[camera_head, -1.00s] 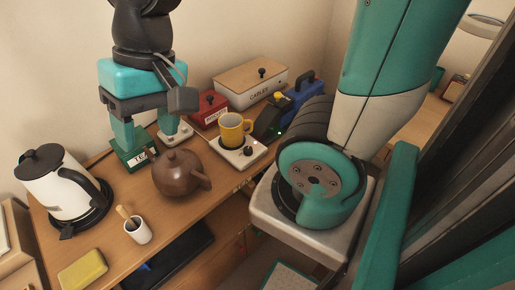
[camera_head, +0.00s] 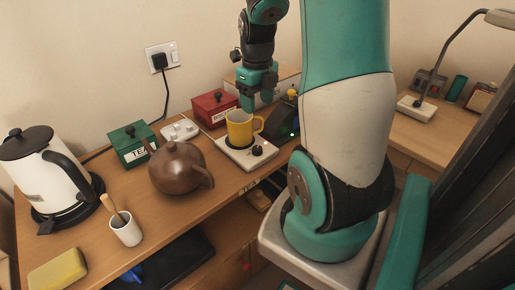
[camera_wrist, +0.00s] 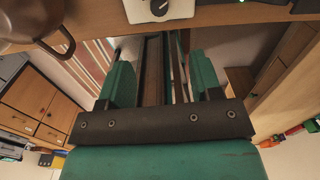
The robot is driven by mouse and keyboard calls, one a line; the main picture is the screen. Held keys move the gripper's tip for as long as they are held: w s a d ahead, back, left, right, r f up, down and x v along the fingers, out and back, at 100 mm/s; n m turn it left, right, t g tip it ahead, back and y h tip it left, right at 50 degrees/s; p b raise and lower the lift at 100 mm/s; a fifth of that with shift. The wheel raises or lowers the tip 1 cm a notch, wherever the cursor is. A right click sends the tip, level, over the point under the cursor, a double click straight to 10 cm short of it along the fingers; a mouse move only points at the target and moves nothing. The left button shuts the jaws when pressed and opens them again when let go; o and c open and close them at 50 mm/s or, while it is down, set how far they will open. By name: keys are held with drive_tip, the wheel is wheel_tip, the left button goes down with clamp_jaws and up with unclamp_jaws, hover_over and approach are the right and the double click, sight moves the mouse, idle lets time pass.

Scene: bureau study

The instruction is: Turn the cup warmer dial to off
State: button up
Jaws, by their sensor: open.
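The cup warmer (camera_head: 232,155) is a flat white unit near the front edge of the desk, with a yellow mug (camera_head: 239,131) standing on its plate. Its black dial (camera_head: 257,151) is on the right part of its top. In the wrist view, the warmer (camera_wrist: 181,9) and its dial (camera_wrist: 159,6) show at the top edge, partly cut off. The dial's setting is too small to read. My gripper (camera_head: 258,101) is open and empty, above and behind the mug, apart from the dial. Its two green fingers (camera_wrist: 162,80) show apart in the wrist view.
A brown teapot (camera_head: 178,169) stands left of the warmer. A red box (camera_head: 214,108) and a green tea box (camera_head: 133,144) stand behind. A dark device with a green light (camera_head: 283,122) is close right of the warmer. A kettle (camera_head: 40,175) is far left.

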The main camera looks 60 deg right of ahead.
sight(257, 148)
wheel_tip(257, 148, down, 15)
drive_tip(key=shift+f+b, duration=0.2)
drive_tip(key=shift+b, duration=0.35)
drive_tip(key=c, duration=0.9)
drive_tip(key=shift+n+p, duration=0.4)
drive_tip(key=shift+n, duration=1.2)
drive_tip(key=shift+c, duration=0.2)
drive_tip(key=o, duration=0.9)
drive_tip(key=shift+o, duration=0.2)
drive_tip(key=shift+r, duration=0.1)
wheel_tip(257, 148, up, 17)
drive_tip(key=p, duration=0.1)
drive_tip(key=shift+r, duration=0.15)
drive_tip(key=shift+a, duration=0.1)
